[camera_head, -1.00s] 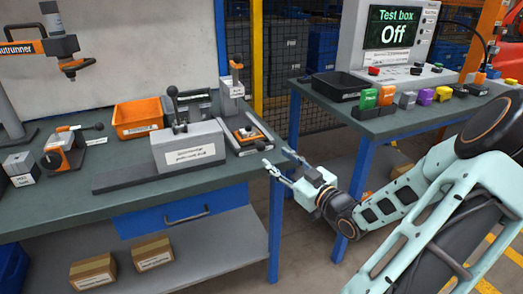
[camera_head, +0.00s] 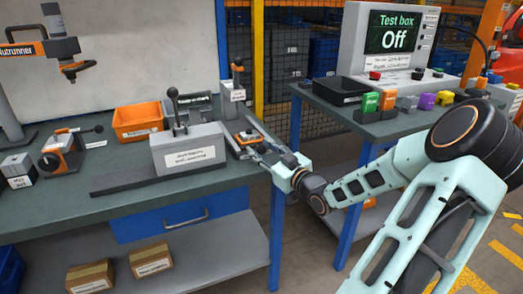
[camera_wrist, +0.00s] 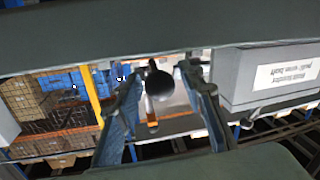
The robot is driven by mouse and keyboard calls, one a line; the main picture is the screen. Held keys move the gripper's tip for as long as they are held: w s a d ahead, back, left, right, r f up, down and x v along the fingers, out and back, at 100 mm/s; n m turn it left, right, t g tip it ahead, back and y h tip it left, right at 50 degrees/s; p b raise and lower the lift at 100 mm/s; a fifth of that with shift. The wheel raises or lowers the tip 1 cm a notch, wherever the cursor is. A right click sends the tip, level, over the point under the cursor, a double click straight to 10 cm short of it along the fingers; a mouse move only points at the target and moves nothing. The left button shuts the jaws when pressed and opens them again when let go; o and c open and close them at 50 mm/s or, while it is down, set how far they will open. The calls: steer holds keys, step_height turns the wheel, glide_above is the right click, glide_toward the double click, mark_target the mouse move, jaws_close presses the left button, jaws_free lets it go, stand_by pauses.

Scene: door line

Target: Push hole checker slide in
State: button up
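A low fixture with orange and grey parts (camera_head: 247,136) sits at the right end of the left bench. I take it to be the hole checker, but no label on it can be read. My gripper (camera_head: 262,154) is at its near right side, at the bench edge. In the wrist view my gripper (camera_wrist: 163,82) is open, one finger on each side of a dark round knob (camera_wrist: 160,85) with orange behind it. I cannot tell whether the fingers touch the knob. The fingers hide part of the fixture in the head view, and how far the slide stands out cannot be told.
A grey block with a black lever (camera_head: 190,150) stands left of the fixture; it also shows in the wrist view (camera_wrist: 240,80). An orange bin (camera_head: 138,121) and an upright grey stand (camera_head: 233,95) are behind. The test box (camera_head: 388,45) reads Off on the right bench.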

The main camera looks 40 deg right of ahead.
mark_target(252, 137)
jaws_close()
steer(key=w, duration=0.2)
steer(key=w+d, duration=0.1)
steer(key=w, duration=0.2)
steer(key=w+d, duration=0.1)
steer(key=w, duration=0.2)
steer(key=shift+b, duration=0.3)
steer(key=shift+o, duration=1.4)
jaws_free()
steer(key=shift+s, duration=0.1)
steer(key=s, duration=1.2)
steer(key=shift+a, duration=0.3)
steer(key=shift+w, duration=0.1)
steer(key=shift+c, duration=0.3)
